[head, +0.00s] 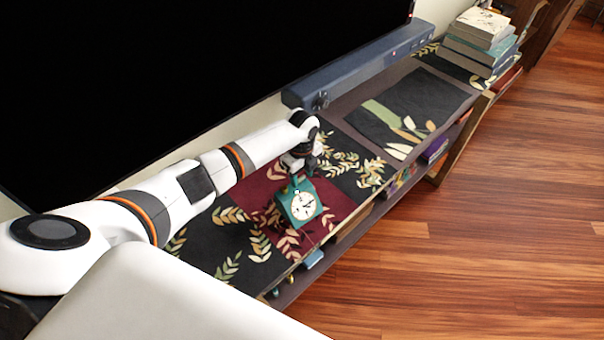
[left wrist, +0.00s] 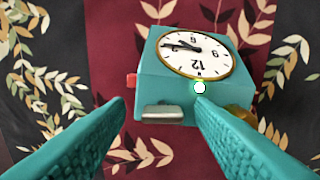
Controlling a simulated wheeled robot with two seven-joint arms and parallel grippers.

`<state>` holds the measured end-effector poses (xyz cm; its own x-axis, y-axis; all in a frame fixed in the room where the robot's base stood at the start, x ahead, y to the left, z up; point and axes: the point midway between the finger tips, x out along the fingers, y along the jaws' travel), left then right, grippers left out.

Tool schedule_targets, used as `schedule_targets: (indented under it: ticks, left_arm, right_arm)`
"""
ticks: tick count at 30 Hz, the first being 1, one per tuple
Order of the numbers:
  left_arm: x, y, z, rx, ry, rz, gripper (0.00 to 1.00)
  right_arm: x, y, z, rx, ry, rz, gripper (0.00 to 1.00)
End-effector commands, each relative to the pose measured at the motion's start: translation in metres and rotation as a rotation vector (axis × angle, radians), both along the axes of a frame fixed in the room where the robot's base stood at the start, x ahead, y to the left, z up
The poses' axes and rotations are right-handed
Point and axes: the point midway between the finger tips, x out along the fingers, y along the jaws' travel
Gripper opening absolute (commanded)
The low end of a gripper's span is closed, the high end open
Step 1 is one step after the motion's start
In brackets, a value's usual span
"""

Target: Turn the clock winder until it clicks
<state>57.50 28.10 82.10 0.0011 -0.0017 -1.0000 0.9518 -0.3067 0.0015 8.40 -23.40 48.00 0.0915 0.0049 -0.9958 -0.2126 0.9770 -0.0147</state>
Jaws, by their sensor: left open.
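A teal box-shaped clock (head: 302,206) with a white round face stands on the dark red part of the shelf-top cloth. In the left wrist view the clock (left wrist: 165,78) appears with its face upside down. A grey tab (left wrist: 162,113) is on its near side, a red piece (left wrist: 131,80) on its left, and a brass knob (left wrist: 241,113) on its right, partly behind a finger. I cannot tell for certain which part is the winder. My left gripper (head: 297,176) is open just above and behind the clock, its fingers apart around the grey tab's line. My right gripper is out of view.
A long dark blue bar (head: 360,66) runs along the shelf's back, under a large black screen (head: 200,80). A book stack (head: 480,40) stands at the far end. Patterned cloth (head: 410,112) beyond the clock is clear. The shelf's front edge drops to wooden floor (head: 480,220).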

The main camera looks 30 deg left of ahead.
Motion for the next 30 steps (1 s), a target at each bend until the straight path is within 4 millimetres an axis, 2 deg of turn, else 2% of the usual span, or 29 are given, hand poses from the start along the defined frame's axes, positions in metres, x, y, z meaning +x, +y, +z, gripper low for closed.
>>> schedule_targets:
  ticks: [5, 15, 21, 30]
  left_arm:
    - [0.001, 0.000, 0.010, 0.001, -0.001, -0.001, 0.49]
    - [0.001, 0.000, 0.078, 0.001, -0.004, -0.002, 0.49]
    - [0.001, -0.001, 0.109, -0.001, -0.003, -0.002, 0.49]
    - [0.000, -0.001, 0.120, 0.000, 0.000, 0.000, 0.49]
  right_arm:
    - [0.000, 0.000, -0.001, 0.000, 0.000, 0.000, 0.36]
    - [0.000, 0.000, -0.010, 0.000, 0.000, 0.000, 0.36]
    - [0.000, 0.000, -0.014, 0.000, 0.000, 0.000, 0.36]
    - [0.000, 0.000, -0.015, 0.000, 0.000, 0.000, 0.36]
